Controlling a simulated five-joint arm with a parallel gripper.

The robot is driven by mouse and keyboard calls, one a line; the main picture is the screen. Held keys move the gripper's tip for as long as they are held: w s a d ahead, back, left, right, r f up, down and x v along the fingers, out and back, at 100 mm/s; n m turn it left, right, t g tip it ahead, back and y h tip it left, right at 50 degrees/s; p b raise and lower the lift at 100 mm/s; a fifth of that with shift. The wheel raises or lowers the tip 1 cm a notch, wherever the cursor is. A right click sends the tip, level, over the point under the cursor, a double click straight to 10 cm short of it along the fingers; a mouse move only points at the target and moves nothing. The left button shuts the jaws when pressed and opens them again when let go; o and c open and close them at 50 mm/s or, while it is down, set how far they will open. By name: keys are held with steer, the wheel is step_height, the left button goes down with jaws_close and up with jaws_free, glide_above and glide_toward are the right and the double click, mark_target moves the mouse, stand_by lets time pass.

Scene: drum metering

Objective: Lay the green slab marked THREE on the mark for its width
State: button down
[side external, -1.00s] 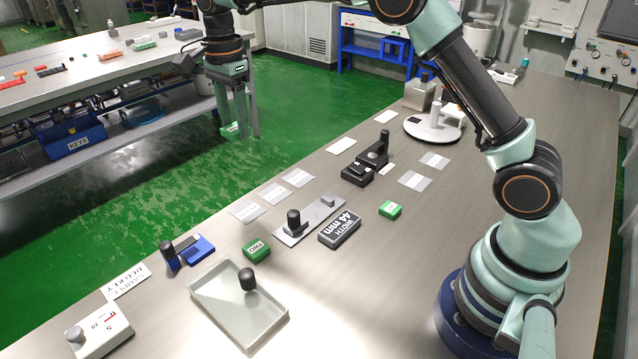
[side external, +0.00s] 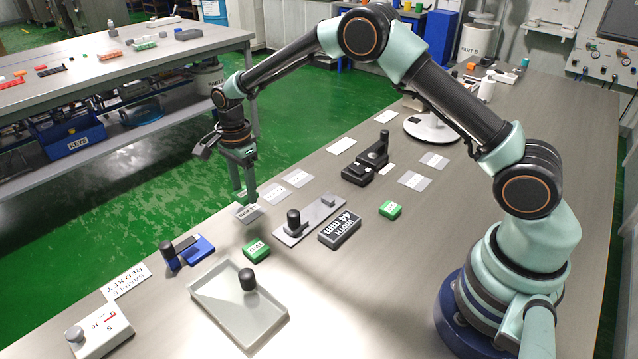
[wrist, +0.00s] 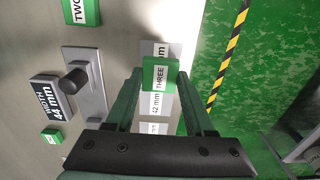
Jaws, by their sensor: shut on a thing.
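My gripper (wrist: 160,100) is shut on the green slab marked THREE (wrist: 158,76), which sits between its fingers with the label facing up. In the side view my gripper (side external: 246,196) points down above a row of pale width marks, at the mark nearest the camera (side external: 247,214). In the wrist view one mark (wrist: 160,49) shows partly past the slab, its number hidden except for "mm". The mark reading 42 mm (wrist: 155,104) lies beside the slab, and a third (wrist: 153,129) lies lower. I cannot tell whether the slab touches the bench.
A steel plate with a black knob (side external: 293,220) and a dark WIDTH 44 mm block (side external: 340,230) stand beside the marks. The green slab TWO (side external: 256,249), another small green slab (side external: 390,209) and a grey tray (side external: 275,318) lie nearby. The bench edge is close.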

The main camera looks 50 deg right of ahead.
mark_target(245, 193)
steer(key=shift+f, duration=1.9)
steer(key=shift+f, duration=0.15)
steer(key=shift+c, duration=1.3)
jaws_free()
